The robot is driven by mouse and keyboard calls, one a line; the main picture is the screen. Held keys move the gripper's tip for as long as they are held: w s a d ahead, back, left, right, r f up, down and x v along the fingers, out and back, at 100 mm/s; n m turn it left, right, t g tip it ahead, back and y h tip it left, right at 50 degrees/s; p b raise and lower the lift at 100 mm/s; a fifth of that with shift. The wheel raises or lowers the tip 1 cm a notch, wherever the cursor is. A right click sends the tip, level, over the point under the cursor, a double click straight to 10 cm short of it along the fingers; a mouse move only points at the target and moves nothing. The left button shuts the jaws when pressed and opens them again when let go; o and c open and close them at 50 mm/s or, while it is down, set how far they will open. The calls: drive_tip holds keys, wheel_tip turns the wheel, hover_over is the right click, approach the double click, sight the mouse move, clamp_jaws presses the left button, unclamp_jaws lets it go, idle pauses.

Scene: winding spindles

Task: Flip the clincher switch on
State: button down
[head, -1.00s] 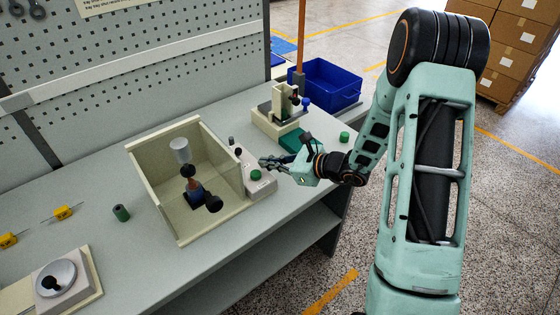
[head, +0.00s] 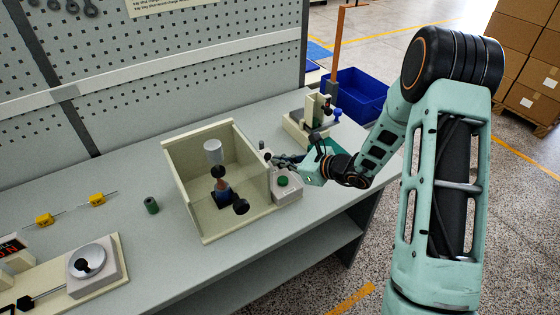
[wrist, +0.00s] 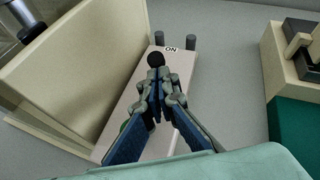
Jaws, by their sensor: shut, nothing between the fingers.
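A pale switch box (head: 290,194) with a green button (head: 283,181) stands against the right side of an open cream bin (head: 205,225). In the wrist view, a lever with a round black knob (wrist: 155,59) rises from the box top (wrist: 125,97), beside an "ON" label (wrist: 171,49). My gripper (wrist: 158,82) is shut and empty, its fingertips just short of the knob; I cannot tell whether they touch. In the head view, my gripper (head: 276,160) comes over the box from the right. The fingers hide part of the box and the lever's lower part.
The bin holds a device with a white cup (head: 213,152) and black knobs. A cream fixture (head: 312,117) with a green pad stands behind my gripper, and a blue crate (head: 357,98) lies beyond. The bench left of the bin holds a green cylinder (head: 151,205) and yellow blocks.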

drive_tip(key=shift+w+a+r+g+h+p, duration=0.3)
drive_tip(key=shift+r+g+h+p, duration=0.15)
drive_tip(key=shift+g+p, duration=0.1)
drive_tip(key=shift+w+r, duration=0.1)
drive_tip(key=shift+w+a+r+b, duration=0.3)
drive_tip(key=shift+w+a+b, duration=0.1)
drive_tip(key=shift+w+b, duration=0.25)
drive_tip(key=shift+w+a+r+b, duration=0.35)
drive_tip(key=shift+w+b, duration=0.1)
drive_tip(key=shift+b, duration=0.25)
drive_tip(key=shift+r, duration=0.15)
drive_tip(key=shift+r+p, duration=0.6)
drive_tip(key=shift+r, duration=0.1)
drive_tip(key=shift+d, duration=0.15)
